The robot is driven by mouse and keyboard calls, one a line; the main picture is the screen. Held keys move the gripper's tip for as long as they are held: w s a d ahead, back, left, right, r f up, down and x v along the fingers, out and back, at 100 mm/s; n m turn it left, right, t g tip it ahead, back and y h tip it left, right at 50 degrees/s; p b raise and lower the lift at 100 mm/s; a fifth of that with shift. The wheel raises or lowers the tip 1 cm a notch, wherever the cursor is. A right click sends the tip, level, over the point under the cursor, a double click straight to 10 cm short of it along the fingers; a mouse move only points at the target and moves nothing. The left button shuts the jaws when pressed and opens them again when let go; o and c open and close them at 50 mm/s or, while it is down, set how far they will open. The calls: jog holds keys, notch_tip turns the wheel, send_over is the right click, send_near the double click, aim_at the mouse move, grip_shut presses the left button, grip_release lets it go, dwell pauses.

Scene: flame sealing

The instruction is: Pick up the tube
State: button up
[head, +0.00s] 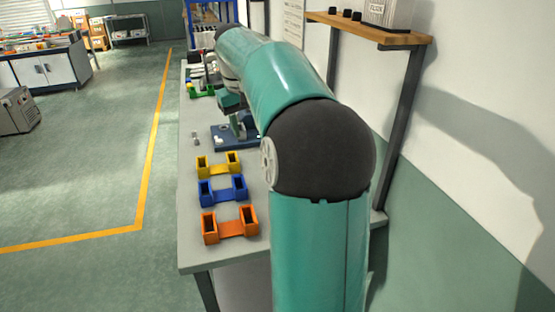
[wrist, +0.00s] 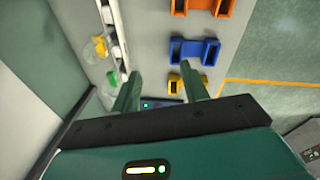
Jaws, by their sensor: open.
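I cannot make out a tube clearly in either view. My gripper (wrist: 160,71) shows in the wrist view with its two green fingers spread apart and nothing visible between them. It is above the bench, facing the coloured holders. A yellow holder (head: 218,170), a blue holder (head: 222,196) and an orange holder (head: 230,229) stand in a row on the bench in the head view. The blue holder (wrist: 193,55) and orange holder (wrist: 203,12) also show in the wrist view. My arm hides part of the bench in the head view.
A device with a dark blue base (head: 232,145) stands behind the yellow holder. A green holder (head: 202,91) is farther back. A wooden shelf (head: 372,29) is on the right wall. The bench's left edge borders open floor (head: 95,150). A white rail (wrist: 115,30) lies left in the wrist view.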

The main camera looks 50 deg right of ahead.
jog(key=s+d+f, duration=0.1)
jog(key=d, duration=0.5)
jog(key=s+d+f+m+y, duration=0.1)
jog(key=s+d, duration=0.1)
jog(key=d, duration=0.4)
jog(key=s+d+f+m, duration=0.1)
jog(key=s+d, duration=0.1)
jog(key=d, duration=0.4)
jog(key=shift+s+f+y, duration=0.15)
jog(key=shift+y, duration=0.25)
notch_tip(320, 180, down, 8)
jog(key=shift+s+r, duration=0.1)
jog(key=shift+f, duration=3)
grip_shut()
